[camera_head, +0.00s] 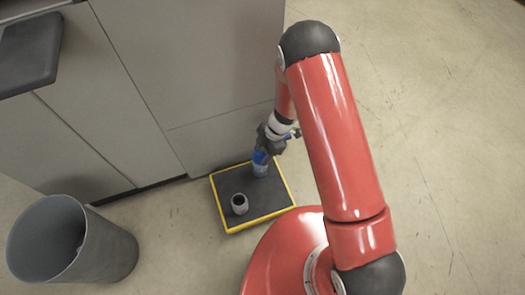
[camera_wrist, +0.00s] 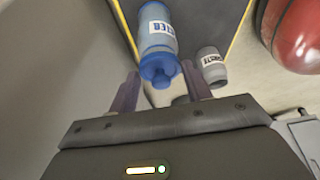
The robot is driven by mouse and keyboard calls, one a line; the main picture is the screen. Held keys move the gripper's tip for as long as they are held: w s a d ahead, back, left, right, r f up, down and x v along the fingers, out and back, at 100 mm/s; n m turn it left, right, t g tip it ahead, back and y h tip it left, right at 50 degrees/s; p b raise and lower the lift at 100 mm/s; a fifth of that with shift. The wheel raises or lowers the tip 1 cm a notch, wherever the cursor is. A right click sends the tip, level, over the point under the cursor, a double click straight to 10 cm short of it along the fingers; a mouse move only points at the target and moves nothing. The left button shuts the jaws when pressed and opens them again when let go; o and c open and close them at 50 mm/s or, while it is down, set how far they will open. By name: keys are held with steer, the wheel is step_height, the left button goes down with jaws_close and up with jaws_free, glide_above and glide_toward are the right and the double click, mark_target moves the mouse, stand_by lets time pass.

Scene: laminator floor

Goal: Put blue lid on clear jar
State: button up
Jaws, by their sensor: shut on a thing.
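The clear jar (camera_wrist: 158,22) stands on a dark mat with a yellow edge and carries a white label with blue letters. The blue lid (camera_wrist: 158,68), with a small knob, is at the jar's mouth and looks in line with it; whether it is fully seated I cannot tell. In the head view the jar (camera_head: 261,171) is under my gripper (camera_head: 264,151). In the wrist view my gripper (camera_wrist: 160,86) has a finger on either side of the lid and is shut on it. The exact contact is unclear.
A small grey labelled container (camera_wrist: 211,66) stands on the mat (camera_head: 222,192) near the jar; it also shows in the head view (camera_head: 239,205). A grey cabinet (camera_head: 200,70) rises close behind the mat. A grey bin (camera_head: 110,255) stands at left. The floor at right is clear.

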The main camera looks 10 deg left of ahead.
steer(key=o, duration=1.5)
steer(key=shift+r+p, duration=2.3)
steer(key=shift+r, duration=1.2)
jaws_close()
steer(key=shift+f, duration=0.15)
